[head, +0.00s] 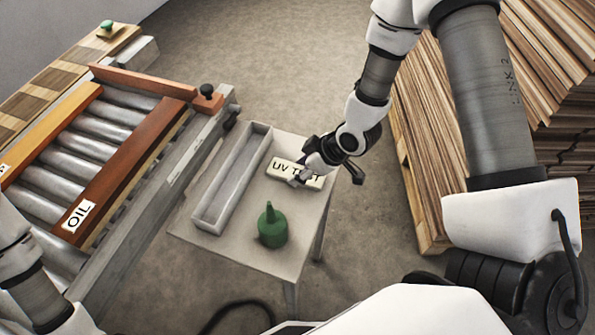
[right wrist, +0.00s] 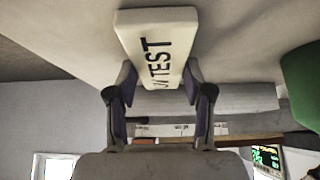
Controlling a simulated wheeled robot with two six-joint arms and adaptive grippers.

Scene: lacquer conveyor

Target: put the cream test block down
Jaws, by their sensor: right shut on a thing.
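The cream test block (head: 284,168), lettered "UV TEST", is at the far right part of the small grey table (head: 262,253). My right gripper (head: 305,172) is over its right end and covers part of the lettering. In the right wrist view the block (right wrist: 157,38) sits between the two fingers of the right gripper (right wrist: 160,85), which is shut on it. I cannot tell whether its underside touches the table top. Only links of my left arm show at the left edge; the left gripper is out of view.
A long grey open tray (head: 208,216) lies left of the block. A green oiler (head: 272,229) stands near the table's front. A roller conveyor (head: 75,155) on the left carries boards, one labelled "OIL" (head: 127,168). Stacked planks (head: 550,90) stand on the right.

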